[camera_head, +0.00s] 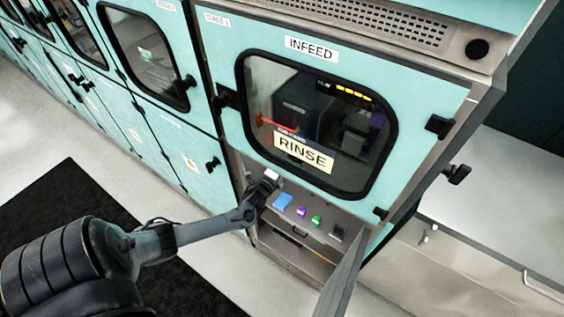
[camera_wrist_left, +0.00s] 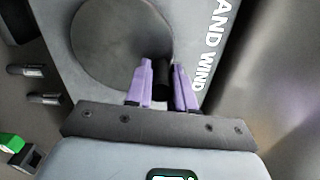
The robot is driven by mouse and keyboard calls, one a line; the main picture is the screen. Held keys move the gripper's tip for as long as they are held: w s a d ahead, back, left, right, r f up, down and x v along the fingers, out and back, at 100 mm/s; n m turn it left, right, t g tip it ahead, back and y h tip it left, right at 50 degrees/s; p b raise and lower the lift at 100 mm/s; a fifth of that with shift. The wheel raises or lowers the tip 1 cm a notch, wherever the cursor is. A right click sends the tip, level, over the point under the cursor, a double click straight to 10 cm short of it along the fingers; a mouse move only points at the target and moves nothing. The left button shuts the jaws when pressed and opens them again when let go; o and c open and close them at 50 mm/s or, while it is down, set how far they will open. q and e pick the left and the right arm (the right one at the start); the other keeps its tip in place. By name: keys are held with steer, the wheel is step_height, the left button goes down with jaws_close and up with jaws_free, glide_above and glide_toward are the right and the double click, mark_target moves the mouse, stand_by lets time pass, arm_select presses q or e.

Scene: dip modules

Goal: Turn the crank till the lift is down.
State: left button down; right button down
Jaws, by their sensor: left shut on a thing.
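The crank is a round grey disc (camera_wrist_left: 105,45) with a black knob (camera_wrist_left: 162,80), beside a label whose visible part reads "AND WIND". My left gripper (camera_wrist_left: 164,84) has its purple fingers on both sides of the knob, shut on it. In the head view my left gripper (camera_head: 268,180) is at the lower left of the infeed cabinet, below the window, and hides the crank there. I cannot make out the lift with certainty; a red bar (camera_head: 280,126) shows behind the infeed window (camera_head: 320,125). My right gripper is not in view.
A blue pad (camera_head: 283,201), a purple button (camera_head: 300,211) and a green button (camera_head: 317,221) sit on the panel right of my gripper. A pale counter (camera_head: 510,200) stands at the right.

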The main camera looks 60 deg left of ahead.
arm_select(q)
steer(key=shift+w+d+f+m, duration=0.15)
steer(key=shift+d+m, duration=0.25)
steer(key=shift+m, duration=0.7)
steer(key=c, duration=1)
jaws_free()
steer(key=shift+o, duration=0.2)
steer(key=p+v, duration=0.1)
steer(key=v, duration=1)
steer(key=shift+w+a+f, duration=0.1)
